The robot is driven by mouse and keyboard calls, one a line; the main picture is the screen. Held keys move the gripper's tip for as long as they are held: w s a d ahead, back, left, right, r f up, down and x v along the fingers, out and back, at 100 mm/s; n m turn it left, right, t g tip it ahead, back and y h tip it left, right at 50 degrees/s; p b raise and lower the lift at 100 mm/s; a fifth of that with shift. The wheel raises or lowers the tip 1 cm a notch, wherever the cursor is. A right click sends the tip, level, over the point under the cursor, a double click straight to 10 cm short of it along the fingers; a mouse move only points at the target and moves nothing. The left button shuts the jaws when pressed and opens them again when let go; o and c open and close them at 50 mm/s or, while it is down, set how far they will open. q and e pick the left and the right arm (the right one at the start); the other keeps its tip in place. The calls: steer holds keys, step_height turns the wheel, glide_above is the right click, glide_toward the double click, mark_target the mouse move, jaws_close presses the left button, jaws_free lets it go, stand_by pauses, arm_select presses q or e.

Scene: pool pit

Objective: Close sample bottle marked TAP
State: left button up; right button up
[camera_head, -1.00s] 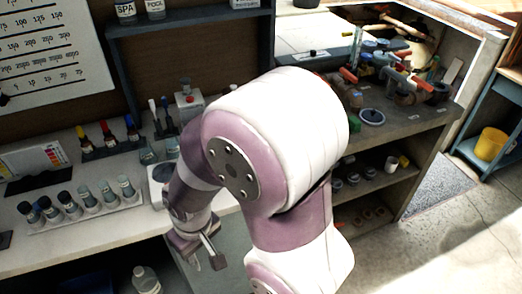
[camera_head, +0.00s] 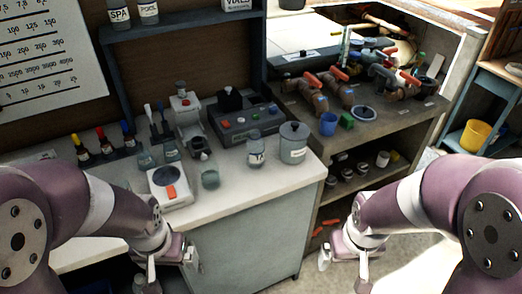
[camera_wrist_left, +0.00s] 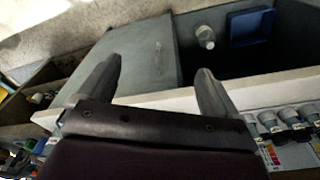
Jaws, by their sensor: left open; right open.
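A small clear bottle with a grey top and a label (camera_head: 255,148) stands upright on the white bench in the head view. Its label is too small to read, so I cannot tell whether it is marked TAP. Bottles marked SPA (camera_head: 119,14) and POOL (camera_head: 148,12) stand on the shelf above. My left gripper (camera_head: 172,268) is open and empty, low in front of the bench edge. It also shows open in the left wrist view (camera_wrist_left: 158,72). My right gripper (camera_head: 345,266) is open and empty, right of the bench and apart from the bottle.
A grey lidded canister (camera_head: 293,144) stands right of the bottle. A small round jar (camera_head: 210,180) and a white device with a red patch (camera_head: 170,187) are to its left. A control box (camera_head: 245,120) is behind. Valves and pipes (camera_head: 330,95) crowd the right counter.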

arm_select(q)
steer(key=shift+c, duration=0.2)
stand_by(0.3)
steer(key=c, duration=0.4)
